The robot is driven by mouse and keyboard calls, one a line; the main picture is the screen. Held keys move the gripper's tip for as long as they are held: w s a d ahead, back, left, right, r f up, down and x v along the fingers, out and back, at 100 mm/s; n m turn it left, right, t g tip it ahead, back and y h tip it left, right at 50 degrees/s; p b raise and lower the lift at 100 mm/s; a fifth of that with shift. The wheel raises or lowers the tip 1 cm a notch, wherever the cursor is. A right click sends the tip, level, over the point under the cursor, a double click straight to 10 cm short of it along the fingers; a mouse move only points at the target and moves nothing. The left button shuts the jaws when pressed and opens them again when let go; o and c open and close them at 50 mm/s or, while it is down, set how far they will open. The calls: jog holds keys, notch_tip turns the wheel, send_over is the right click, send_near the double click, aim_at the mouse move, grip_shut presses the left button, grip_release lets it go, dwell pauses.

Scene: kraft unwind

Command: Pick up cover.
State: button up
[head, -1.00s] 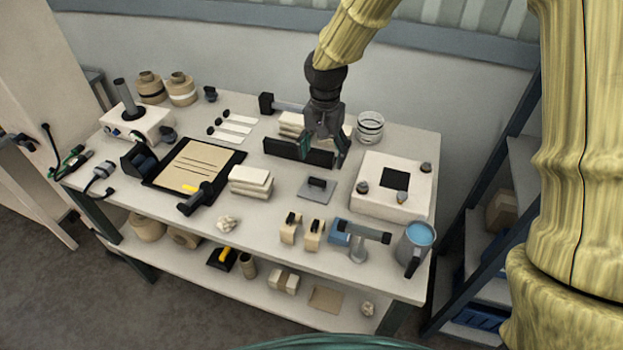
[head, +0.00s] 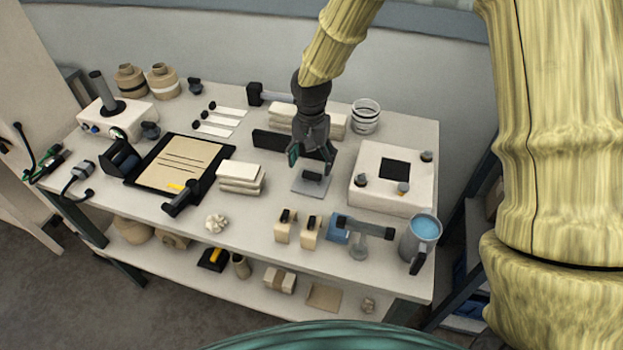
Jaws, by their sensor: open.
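The cover appears to be the small flat grey plate (head: 300,187) with a black handle (head: 313,177) on top. It lies flat on the bench top, left of a white box with a black square on its upper face (head: 365,203). My gripper (head: 311,163) is open and empty, pointing down at the cover, with its fingertips around or just above the handle. I cannot tell whether the fingers touch the handle. The gripper hides part of the plate's back edge.
A black upright strip (head: 266,141) and stacked pale blocks (head: 327,122) stand close behind my gripper. Glassy rings (head: 366,116) stand at the back right. In front are two tan blocks (head: 284,232), a scanner-like tool (head: 366,229) and a blue-topped mug (head: 420,237).

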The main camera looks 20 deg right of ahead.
aim_at(312, 174)
jog(key=shift+s+f, duration=0.1)
jog(key=shift+f, duration=0.25)
jog(key=shift+w+d+f+p, duration=0.1)
jog(key=shift+f+p, duration=0.4)
jog(key=shift+f, duration=0.15)
jog(key=shift+w+d+f+p, duration=0.1)
jog(key=shift+f+p, duration=0.35)
jog(key=shift+f, duration=0.2)
jog(key=shift+f+p, duration=0.3)
jog(key=shift+f, duration=0.95)
jog(key=c, duration=1.1)
